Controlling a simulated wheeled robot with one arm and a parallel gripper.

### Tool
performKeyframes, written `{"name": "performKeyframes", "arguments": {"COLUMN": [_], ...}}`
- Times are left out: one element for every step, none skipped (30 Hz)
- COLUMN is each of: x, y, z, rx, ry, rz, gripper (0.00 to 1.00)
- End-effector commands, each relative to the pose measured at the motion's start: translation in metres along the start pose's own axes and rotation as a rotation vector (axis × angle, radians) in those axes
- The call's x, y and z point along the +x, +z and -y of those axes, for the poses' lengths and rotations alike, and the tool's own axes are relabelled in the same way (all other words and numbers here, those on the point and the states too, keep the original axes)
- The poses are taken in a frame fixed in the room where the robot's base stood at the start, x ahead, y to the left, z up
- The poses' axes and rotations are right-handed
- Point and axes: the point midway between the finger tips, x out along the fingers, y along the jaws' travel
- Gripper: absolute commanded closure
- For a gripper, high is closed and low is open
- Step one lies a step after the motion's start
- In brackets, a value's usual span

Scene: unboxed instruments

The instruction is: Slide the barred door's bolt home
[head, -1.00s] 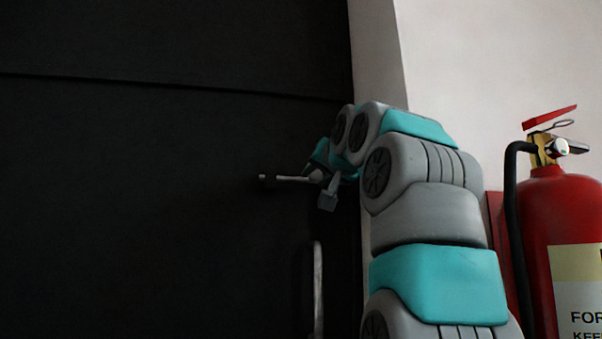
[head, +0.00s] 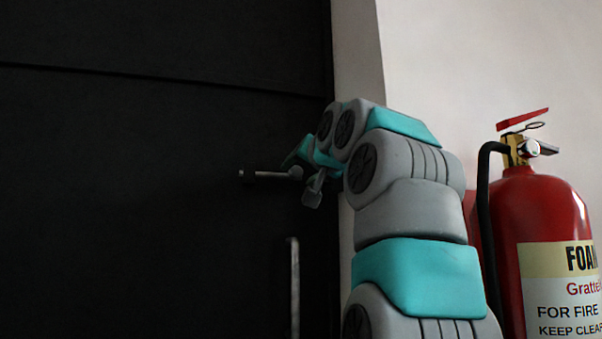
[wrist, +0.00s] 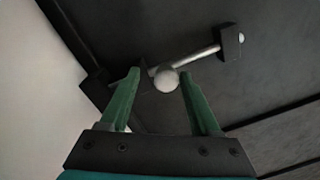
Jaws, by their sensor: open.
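The dark door (head: 130,190) fills the left of the head view. Its bolt (head: 272,174) is a thin grey rod lying level across the door near the edge. In the wrist view the bolt rod (wrist: 194,57) runs slantwise into a dark bracket (wrist: 231,43), with a round pale knob (wrist: 167,80) standing out from it. My gripper (wrist: 159,76) is open, its green fingers on either side of the knob, with gaps visible on both sides. In the head view my gripper (head: 306,170) is at the bolt's right end, and the knob there cannot be made out.
A grey vertical handle (head: 294,285) is on the door below the bolt. The pale frame and wall (head: 480,60) lie right of the door. A red fire extinguisher (head: 550,215) hangs at the right, close beside my arm. A dark block (wrist: 96,88) shows near the door edge.

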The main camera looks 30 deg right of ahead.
Motion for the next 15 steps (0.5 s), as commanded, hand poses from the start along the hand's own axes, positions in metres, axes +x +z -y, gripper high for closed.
{"name": "performKeyframes", "arguments": {"x": [-0.003,-0.004,-0.007,-0.01,-0.013,-0.017,-0.02,-0.023,-0.027,-0.029,-0.033,-0.038,-0.043,-0.047,-0.052], "y": [0.0,0.0,0.0,-0.001,-0.001,-0.001,-0.001,-0.001,0.0,0.0,0.0,0.0,-0.001,-0.001,-0.001], "z": [0.0,0.0,0.0,0.0,0.001,0.001,0.001,0.001,0.0,0.0,0.0,0.0,0.0,0.001,0.001], "rx": [0.0,0.0,0.0,0.0,0.0,-0.001,-0.001,-0.001,0.0,0.0,0.0,0.0,0.0,0.0,0.0], "ry": [0.0,0.0,-0.001,-0.001,-0.001,-0.002,-0.002,-0.002,-0.001,-0.001,0.0,-0.001,-0.001,-0.002,-0.002], "rz": [0.0,-0.001,-0.001,-0.002,-0.003,-0.005,-0.005,-0.005,-0.003,-0.002,-0.001,-0.002,-0.003,-0.004,-0.004], "gripper": [0.37,0.37,0.37,0.37,0.37,0.37,0.37,0.37,0.37,0.37,0.37,0.37,0.37,0.37,0.37]}}
